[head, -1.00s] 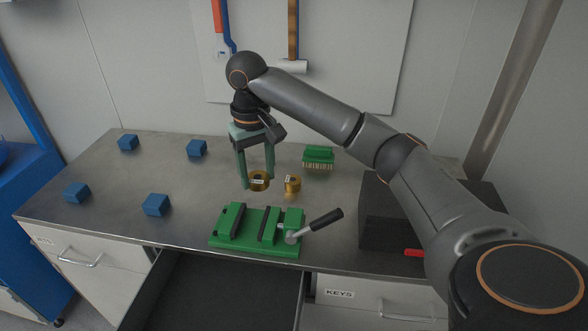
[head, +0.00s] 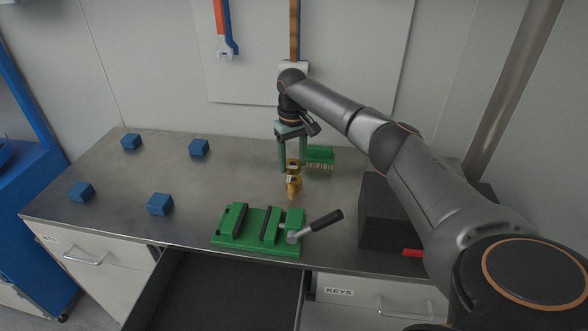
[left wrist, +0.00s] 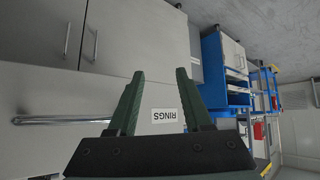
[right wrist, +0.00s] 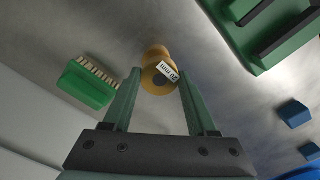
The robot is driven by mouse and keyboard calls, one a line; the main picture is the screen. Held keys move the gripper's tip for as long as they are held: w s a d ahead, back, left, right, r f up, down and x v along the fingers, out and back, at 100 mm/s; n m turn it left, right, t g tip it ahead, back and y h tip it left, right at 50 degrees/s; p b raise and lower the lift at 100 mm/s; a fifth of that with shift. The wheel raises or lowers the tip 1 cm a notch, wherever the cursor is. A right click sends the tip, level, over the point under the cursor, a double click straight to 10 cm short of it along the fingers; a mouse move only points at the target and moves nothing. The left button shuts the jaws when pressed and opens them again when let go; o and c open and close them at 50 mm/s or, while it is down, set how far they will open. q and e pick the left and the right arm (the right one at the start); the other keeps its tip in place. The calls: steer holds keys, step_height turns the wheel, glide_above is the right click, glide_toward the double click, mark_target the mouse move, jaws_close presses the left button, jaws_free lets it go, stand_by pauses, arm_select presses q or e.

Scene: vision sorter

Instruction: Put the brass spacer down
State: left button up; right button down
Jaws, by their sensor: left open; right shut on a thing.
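My right gripper (head: 293,168) is shut on a brass spacer (head: 292,164), held over the bench. My left gripper (left wrist: 160,75) is open and empty, facing cabinet fronts, outside the head view.
A green brush (head: 320,156) lies close behind and right of the gripper. A green vise (head: 252,228) with a lever stands at the front edge, above an open drawer (head: 215,290). A dark box (head: 380,225) stands right. Several blue cubes (head: 159,204) lie left; the bench middle is bare.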

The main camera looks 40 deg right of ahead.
mark_target(294, 162)
steer(key=shift+w+d+f, duration=0.1)
steer(key=shift+d+f, duration=0.15)
steer(key=shift+f, duration=1.6)
steer(key=shift+f, duration=0.15)
steer(key=shift+c, duration=1)
jaws_free()
step_height(294, 162, up, 12)
steer(key=shift+r, duration=0.15)
